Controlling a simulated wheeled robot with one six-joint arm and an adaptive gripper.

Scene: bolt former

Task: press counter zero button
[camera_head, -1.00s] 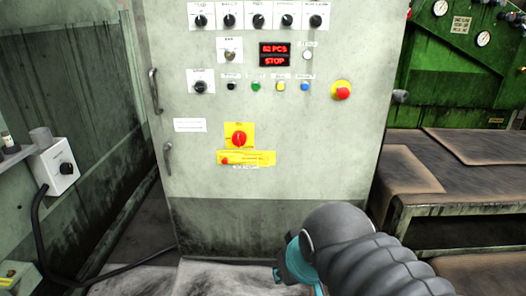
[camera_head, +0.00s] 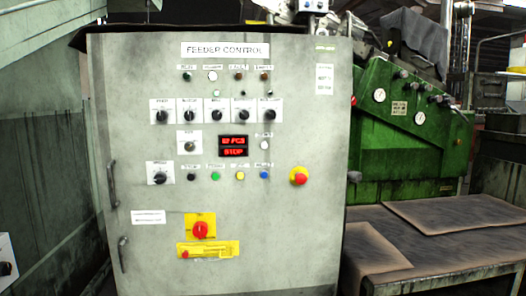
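The grey control cabinet (camera_head: 285,225), marked FEEDER CONTROL, faces me upright. Its red-lit display (camera_head: 233,146) shows a piece count that looks like 62 PCS, with STOP below. A small white button (camera_head: 264,146) sits just right of the display; the label above it is too small to read. Below is a row with a black button (camera_head: 191,178), a green button (camera_head: 215,177), a yellow button (camera_head: 240,176) and a blue button (camera_head: 264,175), with labels I cannot read surely. My gripper is not in view.
A red emergency stop (camera_head: 299,176) is at the row's right. A red rotary switch (camera_head: 200,230) on a yellow plate is below. Several black knobs are above and left. A green machine (camera_head: 410,145) and a brown-topped bench (camera_head: 430,262) stand right of the cabinet.

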